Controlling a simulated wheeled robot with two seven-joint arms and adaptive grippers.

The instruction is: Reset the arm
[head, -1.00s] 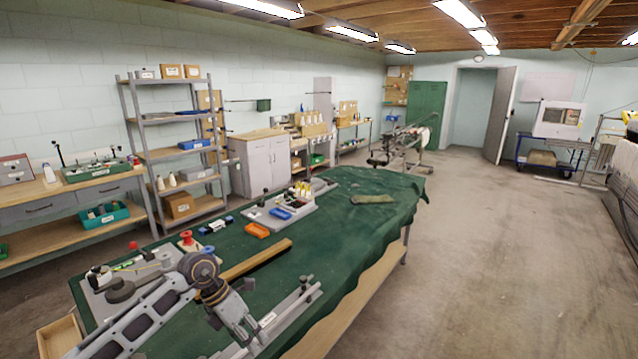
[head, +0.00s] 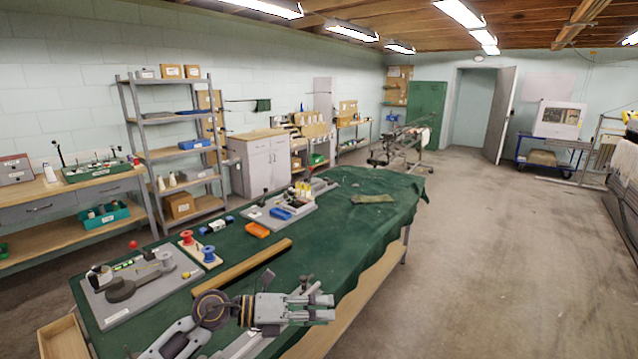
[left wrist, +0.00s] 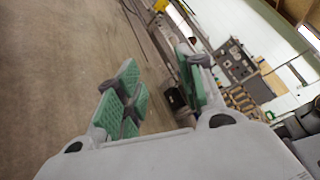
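My left gripper (head: 318,309) is above the near right edge of the green-covered table (head: 330,225) in the head view, pointing right. In the left wrist view, its green-padded fingers (left wrist: 157,92) stand apart with nothing between them, and the floor shows past them. My left arm comes in from the bottom of the head view. My right gripper does not show in either view.
On the table are a grey board with a round dark device (head: 135,285), red and blue spools (head: 197,247), a wooden bar (head: 242,264), an orange tray (head: 257,230) and a grey rail (head: 250,345). Open floor (head: 480,260) lies right of the table.

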